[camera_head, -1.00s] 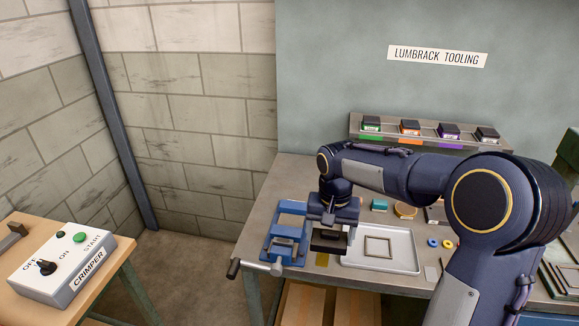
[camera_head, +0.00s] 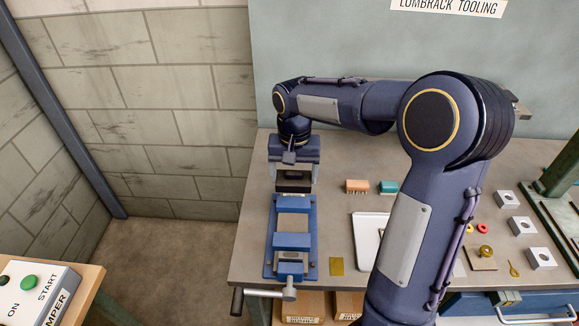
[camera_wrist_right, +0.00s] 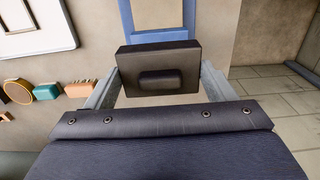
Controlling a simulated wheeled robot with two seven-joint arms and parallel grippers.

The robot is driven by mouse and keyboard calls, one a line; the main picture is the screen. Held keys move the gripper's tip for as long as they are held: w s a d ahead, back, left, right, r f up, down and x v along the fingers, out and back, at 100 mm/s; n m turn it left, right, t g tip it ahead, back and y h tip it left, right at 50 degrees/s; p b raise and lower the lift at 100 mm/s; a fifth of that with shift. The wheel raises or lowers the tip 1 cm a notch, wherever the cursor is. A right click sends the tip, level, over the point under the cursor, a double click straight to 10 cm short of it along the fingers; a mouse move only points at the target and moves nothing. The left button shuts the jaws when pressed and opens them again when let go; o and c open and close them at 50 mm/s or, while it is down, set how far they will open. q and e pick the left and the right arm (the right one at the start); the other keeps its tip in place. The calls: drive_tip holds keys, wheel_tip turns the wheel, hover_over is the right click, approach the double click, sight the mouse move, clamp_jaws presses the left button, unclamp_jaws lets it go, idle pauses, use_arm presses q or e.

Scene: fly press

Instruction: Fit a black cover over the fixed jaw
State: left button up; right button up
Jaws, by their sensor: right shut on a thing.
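The blue vise (camera_head: 308,224) stands at the table's near left, its jaws in line from back to front. Its far jaw block (camera_head: 294,202) is at the back end, and a second blue jaw (camera_head: 291,242) is nearer the handle. My right gripper (camera_head: 294,179) is shut on a black cover (camera_head: 293,187) at the far end of the vise. In the right wrist view the black cover (camera_wrist_right: 158,84) sits between both fingers, with the blue vise (camera_wrist_right: 155,14) beyond it. I cannot tell whether the cover touches the jaw. My left gripper is not in view.
A white tray (camera_head: 366,245), orange (camera_head: 357,186) and teal (camera_head: 388,187) blocks lie right of the vise. A brass-coloured square (camera_head: 337,266) lies beside its base. The vise handle (camera_head: 265,293) overhangs the front edge. My right arm hides much of the table.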

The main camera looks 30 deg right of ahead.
drive_tip(key=b, duration=0.3)
hover_over(293, 202)
wheel_tip(293, 202, down, 4)
drive_tip(key=shift+d+f, duration=0.1)
drive_tip(key=shift+f+b, duration=0.7)
drive_tip(key=shift+f, duration=0.2)
idle(0.5)
drive_tip(key=shift+f+b, duration=0.45)
drive_tip(key=shift+f, duration=0.5)
idle(1.0)
